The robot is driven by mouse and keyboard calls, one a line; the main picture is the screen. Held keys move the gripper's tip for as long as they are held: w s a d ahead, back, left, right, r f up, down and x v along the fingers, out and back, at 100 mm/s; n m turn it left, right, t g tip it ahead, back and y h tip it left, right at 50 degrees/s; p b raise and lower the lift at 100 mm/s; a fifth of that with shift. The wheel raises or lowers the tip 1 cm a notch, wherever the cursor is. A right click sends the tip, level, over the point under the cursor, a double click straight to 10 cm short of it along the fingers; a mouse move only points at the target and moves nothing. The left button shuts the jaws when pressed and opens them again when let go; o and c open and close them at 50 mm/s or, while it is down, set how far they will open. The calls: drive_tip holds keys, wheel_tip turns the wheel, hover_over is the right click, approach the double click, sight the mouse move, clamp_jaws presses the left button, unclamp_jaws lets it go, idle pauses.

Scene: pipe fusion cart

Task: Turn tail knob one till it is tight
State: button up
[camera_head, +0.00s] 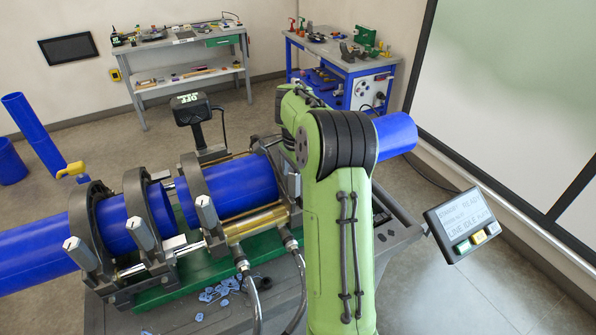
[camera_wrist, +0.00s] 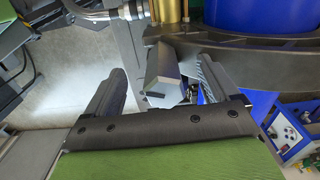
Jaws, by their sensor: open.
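A silver-grey faceted knob (camera_wrist: 166,82) with a dark slot mark on its end face shows in the wrist view, below a dark clamp ring (camera_wrist: 240,48). My gripper (camera_wrist: 162,68) is open, with one finger on each side of this knob. A gap shows at the left finger; the right finger is closer, and I cannot tell if it touches. In the head view my green arm hides my gripper and this knob. Similar clamp knobs stand at the left (camera_head: 76,250), middle (camera_head: 141,232) and right (camera_head: 206,211) on the cart. No label shows which is tail knob one.
Blue pipes (camera_head: 235,185) lie through the clamps on the cart. Hoses (camera_head: 253,296) rise at its front beside my arm. A tilted display panel (camera_head: 462,222) stands at the right. Blue shavings (camera_head: 222,290) lie on the cart. Workbenches stand against the far wall.

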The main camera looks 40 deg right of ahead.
drive_tip(key=r+p, duration=0.1)
drive_tip(key=r, duration=0.1)
drive_tip(key=r+p, duration=0.4)
drive_tip(key=shift+w+r, duration=0.2)
drive_tip(key=shift+w, duration=0.05)
drive_tip(key=shift+f, duration=0.15)
drive_tip(key=shift+f, duration=0.1)
drive_tip(key=s+a+r+n+t+h+b, duration=0.1)
drive_tip(key=s+a+r+n, duration=0.15)
drive_tip(key=a, duration=0.25)
drive_tip(key=s+a+r+n+b, duration=0.1)
drive_tip(key=s+a+r+n, duration=0.1)
drive_tip(key=a+n, duration=0.3)
drive_tip(key=s+a+r+n+t+h+b, duration=0.1)
drive_tip(key=s+a+r+n, duration=0.15)
drive_tip(key=a, duration=0.35)
drive_tip(key=s+a+f+n+t+y+b, duration=0.1)
drive_tip(key=s+a+f+n, duration=0.1)
drive_tip(key=s+a+n, duration=0.3)
drive_tip(key=s+a+f+n+t+y+b, duration=0.1)
drive_tip(key=s+a+f+n+t, duration=0.1)
drive_tip(key=s+a+n, duration=0.3)
drive_tip(key=s, duration=0.3)
drive_tip(key=shift+s+a+f+n+b, duration=0.25)
drive_tip(key=shift+s+a+n+b, duration=0.05)
drive_tip(key=shift+s, duration=0.05)
